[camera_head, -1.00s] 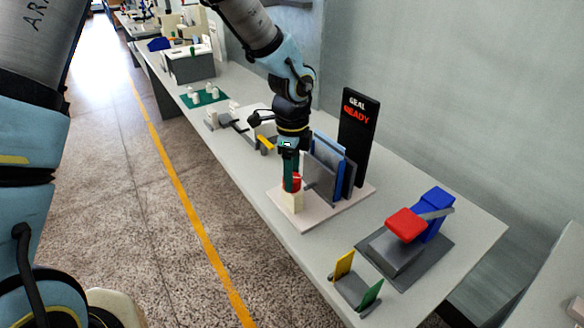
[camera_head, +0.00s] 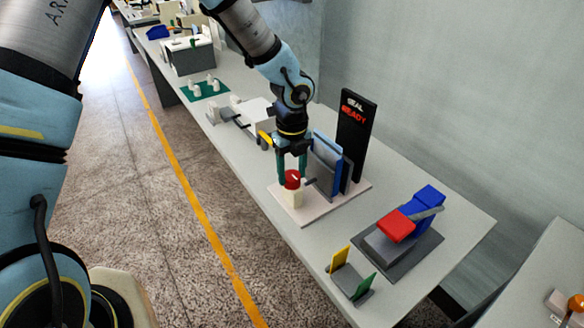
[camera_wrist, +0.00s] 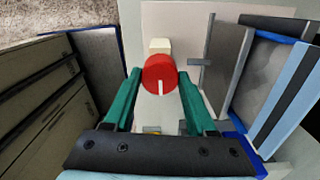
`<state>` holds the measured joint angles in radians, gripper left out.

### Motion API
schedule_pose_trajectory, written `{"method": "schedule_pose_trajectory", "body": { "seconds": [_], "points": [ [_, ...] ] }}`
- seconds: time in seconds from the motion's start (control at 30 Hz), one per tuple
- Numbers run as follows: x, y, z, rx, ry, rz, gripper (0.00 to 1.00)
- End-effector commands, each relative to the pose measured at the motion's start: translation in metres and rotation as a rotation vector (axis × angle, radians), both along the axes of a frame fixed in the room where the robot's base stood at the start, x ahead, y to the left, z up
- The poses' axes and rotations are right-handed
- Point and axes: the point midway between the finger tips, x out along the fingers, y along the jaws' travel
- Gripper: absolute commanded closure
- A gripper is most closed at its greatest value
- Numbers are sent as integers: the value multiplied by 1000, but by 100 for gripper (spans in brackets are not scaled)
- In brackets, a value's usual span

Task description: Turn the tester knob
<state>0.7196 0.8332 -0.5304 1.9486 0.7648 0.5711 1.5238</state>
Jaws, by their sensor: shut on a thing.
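The tester knob is a round red cap (camera_head: 292,179) on a cream post (camera_head: 292,197) standing on a pale base plate (camera_head: 318,212). In the wrist view the red knob (camera_wrist: 160,73) carries a white line that points toward the bottom of the picture. My gripper (camera_head: 292,176) is above the post and points down. Its green fingers (camera_wrist: 159,78) stand on either side of the knob and are shut on it. The head view shows one finger left and one right of the knob.
Upright blue and grey panels (camera_head: 326,160) and a black sign (camera_head: 356,135) reading "SEAL READY" stand right of the knob, close to my gripper. A red and blue device (camera_head: 405,225) and a holder with yellow and green plates (camera_head: 352,282) sit nearer on the table.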

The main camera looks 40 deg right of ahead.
Motion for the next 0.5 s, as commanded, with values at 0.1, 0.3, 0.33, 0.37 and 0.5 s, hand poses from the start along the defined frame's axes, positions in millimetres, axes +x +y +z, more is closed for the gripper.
{"method": "schedule_pose_trajectory", "body": {
  "seconds": [0.1,0.3,0.33,0.37,0.5],
  "points": [
    [1,0,1,1,-1,-31,99],
    [1,0,0,1,-1,-55,99],
    [1,0,0,1,-1,-57,99],
    [1,0,0,1,-1,-58,99],
    [1,0,0,0,-1,-58,99]
  ]
}}
